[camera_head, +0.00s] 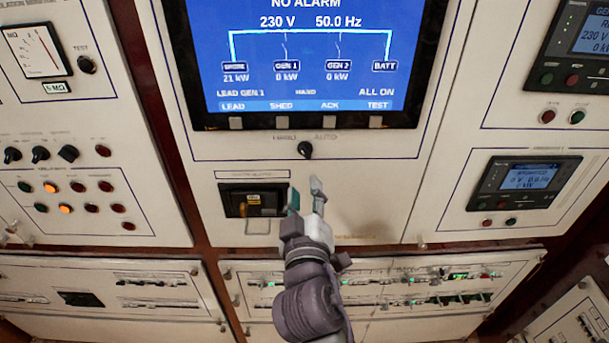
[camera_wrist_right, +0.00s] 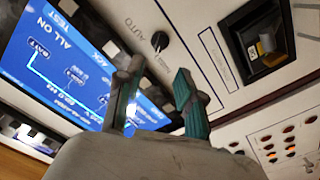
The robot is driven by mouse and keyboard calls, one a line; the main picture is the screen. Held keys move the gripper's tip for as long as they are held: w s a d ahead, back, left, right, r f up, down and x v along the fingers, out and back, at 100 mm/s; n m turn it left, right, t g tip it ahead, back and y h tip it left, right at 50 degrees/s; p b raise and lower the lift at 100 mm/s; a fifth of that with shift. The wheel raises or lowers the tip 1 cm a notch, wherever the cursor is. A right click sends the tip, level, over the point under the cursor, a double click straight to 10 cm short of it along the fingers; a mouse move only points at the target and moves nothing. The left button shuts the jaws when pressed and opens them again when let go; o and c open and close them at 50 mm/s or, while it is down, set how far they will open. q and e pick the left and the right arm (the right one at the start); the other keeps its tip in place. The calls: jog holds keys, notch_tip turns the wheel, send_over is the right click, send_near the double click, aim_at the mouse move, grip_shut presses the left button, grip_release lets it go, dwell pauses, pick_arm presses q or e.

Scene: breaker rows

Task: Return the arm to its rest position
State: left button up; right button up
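My right gripper (camera_head: 305,197) is raised in front of the middle panel, below the manual/auto knob (camera_head: 305,149) and to the right of the black breaker unit (camera_head: 236,199) in the head view. Its two fingers are apart with nothing between them. In the right wrist view the gripper (camera_wrist_right: 156,98) is also open and empty, with the blue screen (camera_wrist_right: 50,65) behind its fingers. The knob (camera_wrist_right: 160,41) and the breaker unit (camera_wrist_right: 268,44) appear above and to the upper right there. My left gripper cannot be made out.
A large blue display (camera_head: 300,60) fills the top middle. The left panel has several knobs and lit buttons (camera_head: 78,187). A small meter (camera_head: 524,182) is on the right. Low breaker rows (camera_head: 440,285) run beneath. Free air lies in front of the panels.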

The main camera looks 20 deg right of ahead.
jog(key=shift+s+a, duration=0.1)
jog(key=shift+s, duration=0.45)
